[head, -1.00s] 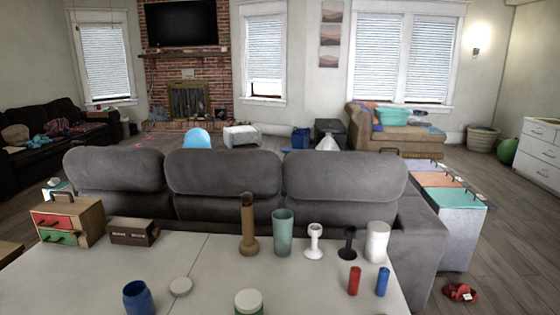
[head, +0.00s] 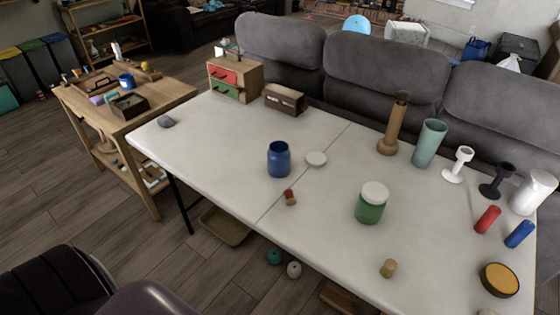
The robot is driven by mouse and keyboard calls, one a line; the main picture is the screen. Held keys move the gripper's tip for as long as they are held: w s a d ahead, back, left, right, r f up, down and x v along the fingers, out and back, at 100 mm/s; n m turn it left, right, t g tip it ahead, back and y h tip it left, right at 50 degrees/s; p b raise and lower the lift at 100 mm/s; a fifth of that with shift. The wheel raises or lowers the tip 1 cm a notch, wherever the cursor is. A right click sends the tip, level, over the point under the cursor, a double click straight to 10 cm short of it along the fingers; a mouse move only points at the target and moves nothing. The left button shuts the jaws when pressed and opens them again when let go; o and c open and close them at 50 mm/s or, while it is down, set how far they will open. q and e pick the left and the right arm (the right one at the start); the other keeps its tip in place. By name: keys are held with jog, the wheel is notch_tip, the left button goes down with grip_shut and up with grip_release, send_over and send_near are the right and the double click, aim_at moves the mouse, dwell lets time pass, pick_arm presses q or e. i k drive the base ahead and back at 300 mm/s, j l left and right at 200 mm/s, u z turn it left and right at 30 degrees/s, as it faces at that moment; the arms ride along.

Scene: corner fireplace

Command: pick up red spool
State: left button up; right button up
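A small red spool (head: 290,197) with a tan part lies on the white table (head: 225,155), near its front edge and just below the blue jar. A plain red cylinder (head: 487,219) lies or leans farther right, beside a blue cylinder (head: 520,234). A small tan wooden piece (head: 388,268) stands near the front edge. Neither of my grippers is in view.
A brown vase (head: 394,128) and teal cup (head: 429,144) stand behind. A wooden side table (head: 165,98) is left. The table's left part is mostly clear.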

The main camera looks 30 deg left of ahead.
aim_at(290, 201)
jog(key=k+j+u, duration=0.15)
jog(key=k+u, duration=0.2)
jog(key=u, duration=0.15)
jog(key=k+j+u, duration=0.25)
jog(key=u, duration=0.25)
